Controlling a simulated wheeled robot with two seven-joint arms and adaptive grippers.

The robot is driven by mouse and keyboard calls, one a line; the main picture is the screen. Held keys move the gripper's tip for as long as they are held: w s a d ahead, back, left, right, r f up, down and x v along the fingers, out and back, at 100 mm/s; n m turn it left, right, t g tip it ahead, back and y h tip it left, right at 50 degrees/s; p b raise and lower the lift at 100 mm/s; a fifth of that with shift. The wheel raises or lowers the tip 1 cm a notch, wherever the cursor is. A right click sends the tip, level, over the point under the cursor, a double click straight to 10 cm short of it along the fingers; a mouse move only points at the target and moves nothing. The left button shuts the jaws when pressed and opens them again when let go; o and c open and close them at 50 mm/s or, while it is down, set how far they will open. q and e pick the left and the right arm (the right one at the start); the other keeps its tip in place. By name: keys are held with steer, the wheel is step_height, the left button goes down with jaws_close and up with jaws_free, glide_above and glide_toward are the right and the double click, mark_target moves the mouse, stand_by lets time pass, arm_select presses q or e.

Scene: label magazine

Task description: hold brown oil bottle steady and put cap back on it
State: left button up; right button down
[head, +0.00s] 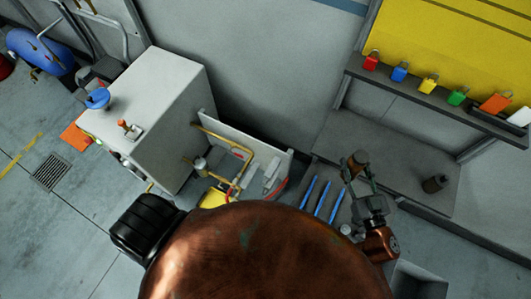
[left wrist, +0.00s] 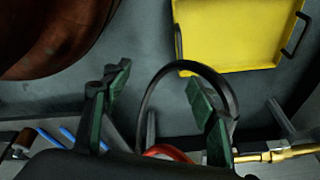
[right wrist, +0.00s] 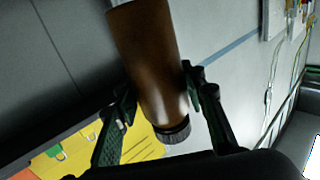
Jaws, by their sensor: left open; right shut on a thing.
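The brown oil bottle (head: 357,158) is in my right gripper (head: 358,172), above the grey bench. In the right wrist view the bottle (right wrist: 148,60) stands between the two fingers of my right gripper (right wrist: 160,82), which is shut on its body. A dark ridged cap-like piece (right wrist: 174,133) shows at one end of the bottle; I cannot tell how firmly it sits. My left gripper (left wrist: 158,76) is open and holds nothing. In the head view my left gripper is hidden. No loose cap can be made out.
A dark brown cylinder (head: 434,184) stands on the bench to the right. Blue pen-like tools (head: 325,197) lie left of my right arm. A yellow tray (left wrist: 235,38) and a black loop (left wrist: 180,75) are near my left gripper. Coloured padlocks (head: 428,85) line the shelf.

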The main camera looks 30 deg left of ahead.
arm_select(q)
steer(key=s+a+f+n+g, duration=0.1)
steer(key=s+a, duration=0.1)
steer(key=s, duration=0.7)
steer(key=s+a+f+n+g, duration=0.1)
steer(key=s+a+n, duration=0.1)
steer(key=s, duration=0.7)
steer(key=shift+a+g+y, duration=0.3)
steer(key=shift+a, duration=0.15)
arm_select(e)
steer(key=shift+w+d+r, duration=0.1)
steer(key=shift+w+r, duration=0.05)
arm_select(q)
steer(key=shift+s+f+b, duration=0.3)
steer(key=shift+f+b, duration=0.55)
steer(key=shift+s+f+b, duration=0.3)
steer(key=shift+f+b, duration=0.5)
steer(key=shift+b, duration=0.1)
steer(key=shift+s+f+b, duration=0.3)
steer(key=shift+f+b, duration=0.55)
arm_select(e)
steer(key=w+d+m+t+h, duration=0.4)
steer(key=d+m+h, duration=0.2)
steer(key=d+h, duration=0.3)
steer(key=shift+d+m+h, duration=0.4)
steer(key=shift+d, duration=0.45)
steer(key=shift+w, duration=0.2)
